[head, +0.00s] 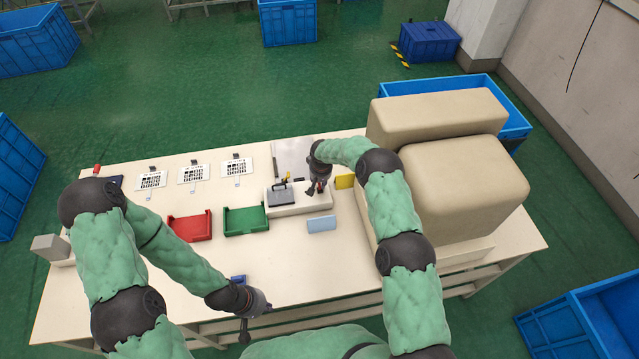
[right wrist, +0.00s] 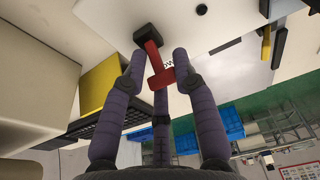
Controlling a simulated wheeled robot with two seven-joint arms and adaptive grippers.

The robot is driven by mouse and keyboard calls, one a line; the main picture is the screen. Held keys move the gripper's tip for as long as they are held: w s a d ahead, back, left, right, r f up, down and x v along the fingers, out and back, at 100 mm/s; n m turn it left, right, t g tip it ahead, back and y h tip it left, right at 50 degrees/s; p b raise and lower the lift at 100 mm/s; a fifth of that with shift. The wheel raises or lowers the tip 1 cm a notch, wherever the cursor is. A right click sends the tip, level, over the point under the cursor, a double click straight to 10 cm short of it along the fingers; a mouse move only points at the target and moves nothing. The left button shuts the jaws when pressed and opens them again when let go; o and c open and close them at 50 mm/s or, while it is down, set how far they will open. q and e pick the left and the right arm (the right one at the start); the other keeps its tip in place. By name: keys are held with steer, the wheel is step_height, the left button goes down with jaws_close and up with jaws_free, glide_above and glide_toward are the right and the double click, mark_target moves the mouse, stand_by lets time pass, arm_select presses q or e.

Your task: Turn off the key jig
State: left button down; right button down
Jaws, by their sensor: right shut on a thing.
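The key jig (head: 287,211) is a white block with a grey device (head: 280,197) on top, at the middle of the table. A red lever (right wrist: 153,60) with a black end shows in the right wrist view. My right gripper (head: 318,189) is at the jig's right end, shut on the red lever, which lies between its fingers in the right wrist view (right wrist: 160,70). The gripper hides part of the lever in the head view. My left gripper (head: 246,328) is over the table's front edge, away from the jig; its finger opening is unclear.
A red tray (head: 191,227) and green tray (head: 246,220) lie left of the jig. A light blue block (head: 321,224) is in front and a yellow block (head: 345,181) right. White keypad sheets (head: 194,174) lie behind. Large beige blocks (head: 465,180) stand at right.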

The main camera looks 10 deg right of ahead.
steer(key=shift+s+f, duration=0.35)
steer(key=shift+f, duration=0.05)
steer(key=c, duration=1)
jaws_free()
steer(key=shift+o, duration=0.2)
steer(key=shift+w+r, duration=0.15)
steer(key=shift+r, duration=0.05)
steer(key=shift+r, duration=0.15)
steer(key=shift+r, duration=0.35)
steer(key=v, duration=1.1)
steer(key=shift+f, duration=0.1)
